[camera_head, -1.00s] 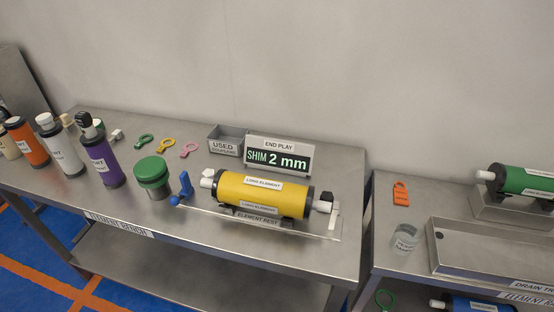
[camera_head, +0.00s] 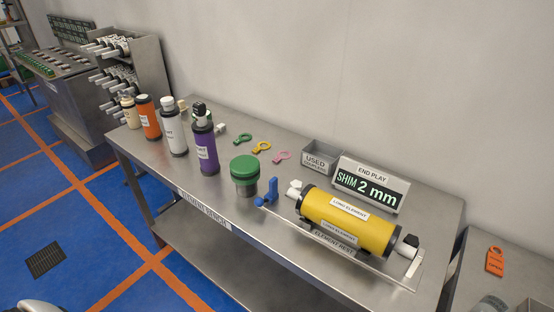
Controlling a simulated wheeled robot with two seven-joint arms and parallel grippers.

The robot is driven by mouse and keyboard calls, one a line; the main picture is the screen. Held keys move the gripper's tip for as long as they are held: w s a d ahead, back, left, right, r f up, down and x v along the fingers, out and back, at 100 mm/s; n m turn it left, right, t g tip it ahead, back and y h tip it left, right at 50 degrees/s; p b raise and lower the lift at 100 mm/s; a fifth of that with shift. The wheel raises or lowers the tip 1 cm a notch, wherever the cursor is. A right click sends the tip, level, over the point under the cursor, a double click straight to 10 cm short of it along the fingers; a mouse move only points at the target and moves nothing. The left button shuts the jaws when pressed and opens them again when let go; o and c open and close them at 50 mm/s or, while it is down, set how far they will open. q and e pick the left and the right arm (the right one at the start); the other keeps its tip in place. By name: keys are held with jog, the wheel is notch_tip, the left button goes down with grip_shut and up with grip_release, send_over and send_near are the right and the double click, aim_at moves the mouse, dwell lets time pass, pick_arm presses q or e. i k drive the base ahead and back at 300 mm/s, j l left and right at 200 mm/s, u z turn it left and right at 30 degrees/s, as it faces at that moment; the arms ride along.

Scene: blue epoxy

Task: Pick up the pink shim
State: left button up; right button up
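The pink shim (camera_head: 282,157) is a small ring with a tab, lying flat on the steel bench top (camera_head: 222,203). It is the rightmost of three similar shims, right of the yellow shim (camera_head: 261,147) and the green shim (camera_head: 243,139). It lies left of the grey bin labelled USED (camera_head: 317,160) and behind the green-lidded container (camera_head: 245,175). Neither of my grippers shows in the head view, and nothing touches the pink shim.
A display reading SHIM 2 mm (camera_head: 369,188) stands at the back. A yellow cylinder (camera_head: 346,219) rests in front of it beside a blue clamp-like part (camera_head: 268,192). A purple bottle (camera_head: 206,146) and other bottles stand left. An orange tag (camera_head: 495,261) lies on the right bench.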

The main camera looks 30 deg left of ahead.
aim_at(277, 159)
jog(key=j+z, duration=0.1)
jog(key=z, duration=0.25)
jog(key=j+z, duration=0.15)
jog(key=z, duration=0.2)
jog(key=j+z, duration=0.1)
jog(key=z, duration=0.25)
jog(key=k+j+z, duration=0.2)
jog(key=j, duration=0.2)
jog(key=j+z, duration=0.15)
jog(key=j, duration=0.3)
jog(key=k+j+z, duration=0.2)
jog(key=j, duration=0.15)
jog(key=k+j+z, duration=0.15)
jog(key=j, duration=0.2)
jog(key=k+j+z, duration=0.2)
jog(key=k+j, duration=0.05)
jog(key=j, duration=0.1)
